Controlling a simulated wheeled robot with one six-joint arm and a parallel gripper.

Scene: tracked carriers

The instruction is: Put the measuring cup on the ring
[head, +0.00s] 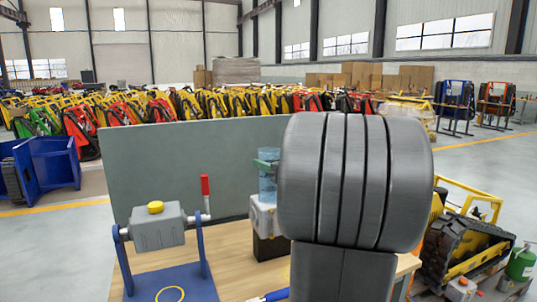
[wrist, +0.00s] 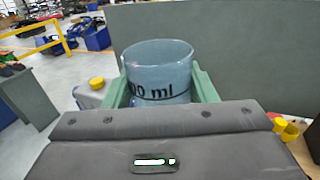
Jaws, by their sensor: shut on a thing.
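The measuring cup (head: 267,188) is clear bluish plastic. In the wrist view the cup (wrist: 158,68) stands between the two green fingers and shows "00 ml" in black print. My gripper (head: 267,155) is shut on it; the fingers also show in the wrist view (wrist: 160,88). In the head view my arm covers part of the space to the cup's right. A thin yellow ring (head: 170,289) lies on the blue base plate at the lower left, cut by the picture's bottom edge. The cup is apart from it, up and to the right.
A grey canister (head: 158,232) with a yellow cap hangs in a blue stand with a red-handled crank (head: 205,190), directly behind the ring. A white and black block (head: 268,225) shows below the cup. A grey panel (head: 190,160) backs the wooden table (head: 232,240). Yellow pieces (wrist: 287,130) show at the wrist view's right.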

